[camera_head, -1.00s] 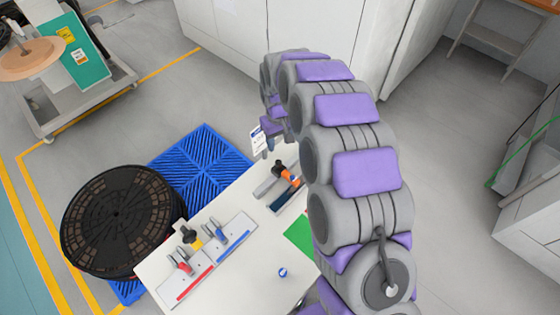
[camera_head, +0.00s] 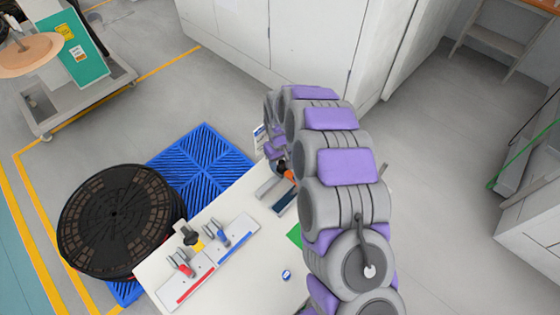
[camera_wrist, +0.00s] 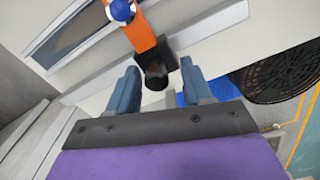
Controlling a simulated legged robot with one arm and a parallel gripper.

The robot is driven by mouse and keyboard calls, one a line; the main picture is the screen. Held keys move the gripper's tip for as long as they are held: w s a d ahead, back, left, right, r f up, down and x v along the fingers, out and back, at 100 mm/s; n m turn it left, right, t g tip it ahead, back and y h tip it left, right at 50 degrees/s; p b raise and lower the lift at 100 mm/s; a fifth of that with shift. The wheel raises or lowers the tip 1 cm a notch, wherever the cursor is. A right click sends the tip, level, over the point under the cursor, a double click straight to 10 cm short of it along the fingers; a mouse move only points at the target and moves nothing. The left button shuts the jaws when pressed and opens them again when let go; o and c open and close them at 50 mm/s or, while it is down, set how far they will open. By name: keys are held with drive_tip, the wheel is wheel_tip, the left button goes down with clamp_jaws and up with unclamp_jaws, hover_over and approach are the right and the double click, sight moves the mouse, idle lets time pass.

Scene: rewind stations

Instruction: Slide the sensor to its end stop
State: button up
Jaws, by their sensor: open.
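The sensor appears to be the orange and black piece (camera_head: 287,173) at the far right of the white table, partly hidden by my arm. In the wrist view the orange body (camera_wrist: 139,33) has a dark round end (camera_wrist: 156,75) facing me. It lies across a grey rail (camera_wrist: 215,25); the rail also shows in the head view (camera_head: 265,191). My gripper (camera_wrist: 159,67) is open, with one blue-grey finger on each side of the dark end. I see gaps beside it, and no grip. In the head view the fingers are hidden by my arm.

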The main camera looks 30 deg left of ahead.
drive_tip(key=shift+d+r, duration=0.1)
drive_tip(key=shift+d, duration=0.05)
drive_tip(key=shift+d, duration=0.25)
drive_tip(key=c, duration=0.5)
drive_tip(key=shift+a, duration=0.1)
clamp_jaws()
drive_tip(key=shift+s, duration=0.1)
